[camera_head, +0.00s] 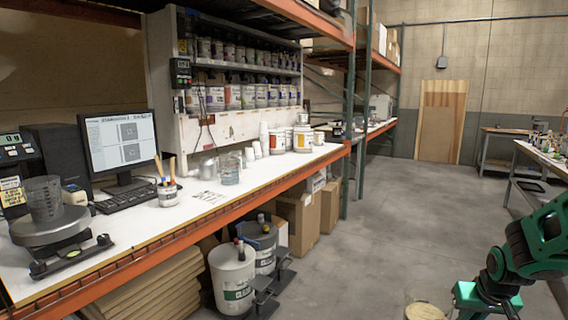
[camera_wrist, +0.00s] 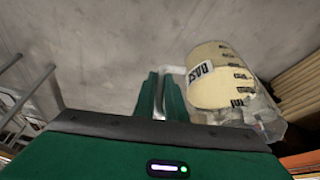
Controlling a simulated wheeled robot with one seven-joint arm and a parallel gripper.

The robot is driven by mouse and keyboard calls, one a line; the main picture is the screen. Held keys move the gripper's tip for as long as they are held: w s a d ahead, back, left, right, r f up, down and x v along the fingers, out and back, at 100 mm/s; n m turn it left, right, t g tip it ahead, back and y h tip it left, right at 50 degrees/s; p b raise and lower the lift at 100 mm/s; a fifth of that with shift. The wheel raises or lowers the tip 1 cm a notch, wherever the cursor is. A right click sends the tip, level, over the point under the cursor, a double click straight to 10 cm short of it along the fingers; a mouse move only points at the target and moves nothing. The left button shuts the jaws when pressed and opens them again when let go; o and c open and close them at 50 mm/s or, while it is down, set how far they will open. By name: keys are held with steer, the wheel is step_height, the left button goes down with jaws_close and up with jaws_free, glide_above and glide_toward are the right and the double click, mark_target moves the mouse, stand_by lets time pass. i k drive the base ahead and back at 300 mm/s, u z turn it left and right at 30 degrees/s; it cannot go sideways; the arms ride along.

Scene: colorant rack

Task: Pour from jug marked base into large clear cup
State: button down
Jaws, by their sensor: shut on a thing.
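The jug marked base (camera_wrist: 220,78) shows in the wrist view as a clear jug with cream-coloured contents and dark lettering. My gripper (camera_wrist: 165,92) is shut on its pale handle. In the head view only the jug's top (camera_head: 426,311) shows at the bottom edge, beside my green gripper (camera_head: 468,298). The large clear cup (camera_head: 43,198) stands upright on a round grey scale (camera_head: 50,228) at the left end of the bench, far from the jug. The cup looks empty.
The white bench (camera_head: 200,205) also holds a monitor (camera_head: 120,143), keyboard, a tub with brushes (camera_head: 167,193) and a smaller clear container (camera_head: 229,169). Buckets (camera_head: 232,275) and boxes stand below. The grey floor is open between the bench and a table (camera_head: 540,160) at right.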

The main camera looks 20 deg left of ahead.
mark_target(43, 196)
steer(key=k, duration=0.7)
steer(key=u, duration=1.65)
steer(key=i, duration=1.25)
steer(key=u, duration=0.05)
